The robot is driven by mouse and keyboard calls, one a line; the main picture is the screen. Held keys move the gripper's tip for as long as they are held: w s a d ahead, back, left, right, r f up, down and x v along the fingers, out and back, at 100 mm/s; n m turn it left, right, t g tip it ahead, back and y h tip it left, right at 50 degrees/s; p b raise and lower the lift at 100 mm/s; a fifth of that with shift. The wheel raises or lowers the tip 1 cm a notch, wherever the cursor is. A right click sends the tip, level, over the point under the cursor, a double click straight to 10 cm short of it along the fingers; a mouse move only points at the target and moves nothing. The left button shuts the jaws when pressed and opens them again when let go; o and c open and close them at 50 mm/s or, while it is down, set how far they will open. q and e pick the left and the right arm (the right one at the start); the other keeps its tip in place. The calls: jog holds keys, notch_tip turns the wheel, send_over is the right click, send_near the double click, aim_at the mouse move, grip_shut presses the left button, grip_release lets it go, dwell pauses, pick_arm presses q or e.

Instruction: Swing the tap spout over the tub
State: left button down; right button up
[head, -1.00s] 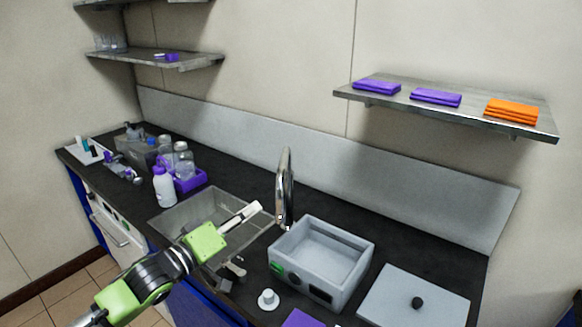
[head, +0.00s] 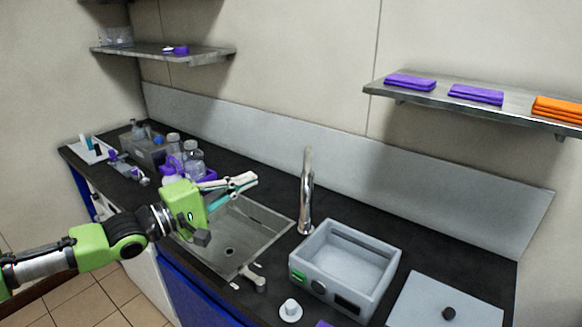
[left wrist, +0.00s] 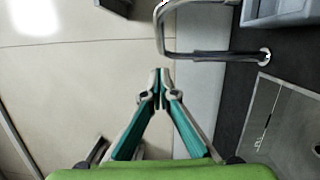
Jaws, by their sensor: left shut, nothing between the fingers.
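The chrome tap (head: 306,195) stands upright on the counter between the sink and the grey tub (head: 384,283), at the tub's back left corner. In the left wrist view its bent spout (left wrist: 205,55) runs across the top, and the tub's corner (left wrist: 262,14) shows at top right. In the head view I cannot tell exactly where the spout's end points. My left gripper (head: 252,182) is shut and empty above the sink, left of the tap and apart from it. Its fingertips (left wrist: 160,74) are together in the wrist view. My right gripper is out of view.
The sink (head: 265,222) lies below my left gripper, with a small fitting (head: 253,277) at its front edge. Bottles (head: 193,157) stand behind the gripper. A grey lid (head: 425,304) lies right of the tub. A shelf with folded cloths (head: 476,95) hangs above right.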

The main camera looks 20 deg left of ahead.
aim_at(307, 180)
pick_arm(q)
jog(key=w+d+p, duration=0.4)
jog(key=w+d, duration=0.3)
jog(key=shift+d+r, duration=0.2)
jog(key=shift+d, duration=0.2)
jog(key=shift+w, duration=0.15)
jog(key=shift+w+d+p, duration=0.1)
jog(key=shift+d+p, duration=0.05)
jog(key=shift+p, duration=0.15)
